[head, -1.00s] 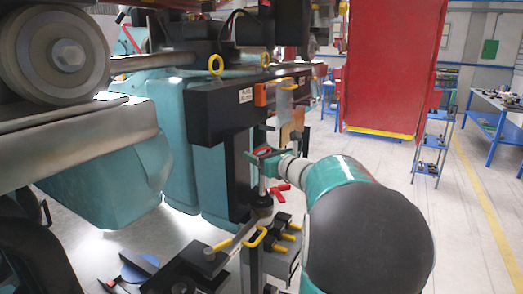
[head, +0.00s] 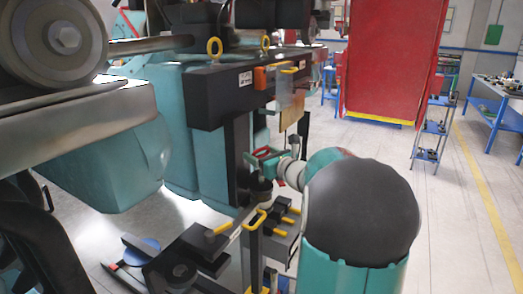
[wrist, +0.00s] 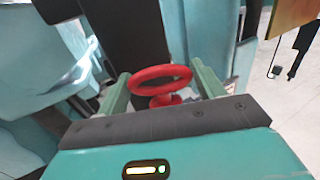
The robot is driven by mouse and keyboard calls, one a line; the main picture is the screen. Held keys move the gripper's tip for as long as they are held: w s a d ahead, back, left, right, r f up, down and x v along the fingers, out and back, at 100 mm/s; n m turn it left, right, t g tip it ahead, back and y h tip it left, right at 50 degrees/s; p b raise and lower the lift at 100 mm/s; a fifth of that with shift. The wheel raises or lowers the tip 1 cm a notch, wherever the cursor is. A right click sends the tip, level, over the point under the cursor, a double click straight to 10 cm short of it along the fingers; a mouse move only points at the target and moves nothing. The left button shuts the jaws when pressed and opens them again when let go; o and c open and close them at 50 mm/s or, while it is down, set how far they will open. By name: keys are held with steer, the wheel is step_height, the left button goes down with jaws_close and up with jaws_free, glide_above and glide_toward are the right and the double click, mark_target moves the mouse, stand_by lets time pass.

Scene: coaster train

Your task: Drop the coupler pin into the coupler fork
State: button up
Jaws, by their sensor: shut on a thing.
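The coupler pin's red ring handle (head: 262,152) sits between the jaws of my gripper (head: 266,158), right of the dark beam. In the wrist view the red ring (wrist: 160,76) and its short stem show between the two green fingers of my gripper (wrist: 165,88), which is shut on it. The pin's shaft is hidden in both views. Just below my gripper is a dark round piece (head: 261,190) at the end of a grey bar, apparently the coupler fork. I cannot tell whether the shaft is in it.
A stand with yellow handles (head: 284,228) is close below. A red cabinet (head: 385,60) and open floor lie to the right.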

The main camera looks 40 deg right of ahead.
steer(key=shift+f, duration=3.15)
steer(key=o, duration=1.3)
steer(key=shift+s, duration=0.1)
steer(key=s, duration=1.3)
steer(key=shift+s+a, duration=0.35)
steer(key=shift+a, duration=0.05)
